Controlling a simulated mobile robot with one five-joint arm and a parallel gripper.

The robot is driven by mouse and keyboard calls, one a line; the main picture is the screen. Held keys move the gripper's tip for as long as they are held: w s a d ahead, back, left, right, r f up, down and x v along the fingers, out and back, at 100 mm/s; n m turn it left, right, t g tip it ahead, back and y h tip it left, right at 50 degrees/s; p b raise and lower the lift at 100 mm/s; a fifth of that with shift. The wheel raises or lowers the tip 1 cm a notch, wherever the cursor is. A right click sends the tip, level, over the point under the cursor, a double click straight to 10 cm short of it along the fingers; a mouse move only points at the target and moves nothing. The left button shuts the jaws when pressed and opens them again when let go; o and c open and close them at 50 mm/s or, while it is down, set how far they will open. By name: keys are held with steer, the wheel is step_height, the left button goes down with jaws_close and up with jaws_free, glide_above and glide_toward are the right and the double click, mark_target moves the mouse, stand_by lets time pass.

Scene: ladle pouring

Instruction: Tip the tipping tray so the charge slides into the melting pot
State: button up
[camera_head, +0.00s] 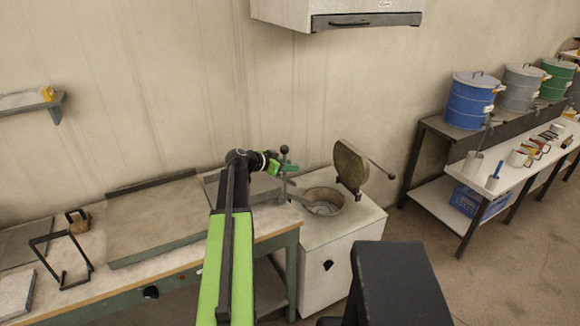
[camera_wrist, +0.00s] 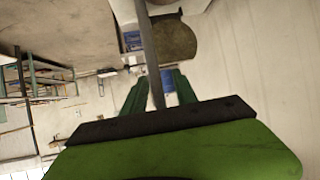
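The tipping tray (camera_head: 262,188) is a grey flat tray at the right end of the workbench, beside the melting pot and partly hidden by my arm. An upright lever with a dark knob (camera_head: 284,150) stands by it. The melting pot (camera_head: 308,196) is a round metal pot sunk in a white cabinet; its round lid (camera_head: 350,165) is tilted up open. My gripper (camera_head: 283,168) is at the lever. In the wrist view, a dark bar (camera_wrist: 149,45) runs between the green fingers (camera_wrist: 159,84), which look apart, with gaps beside it. I cannot make out the charge.
A workbench (camera_head: 155,217) with a black wire frame (camera_head: 62,262) is at left. A grey hood (camera_head: 335,12) hangs above. A black block-shaped stand (camera_head: 400,285) is in front of the cabinet. Drums (camera_head: 470,100) and a tool table (camera_head: 500,188) stand at right, with open floor before them.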

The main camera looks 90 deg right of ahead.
steer(key=p+v, duration=0.7)
steer(key=v, duration=1)
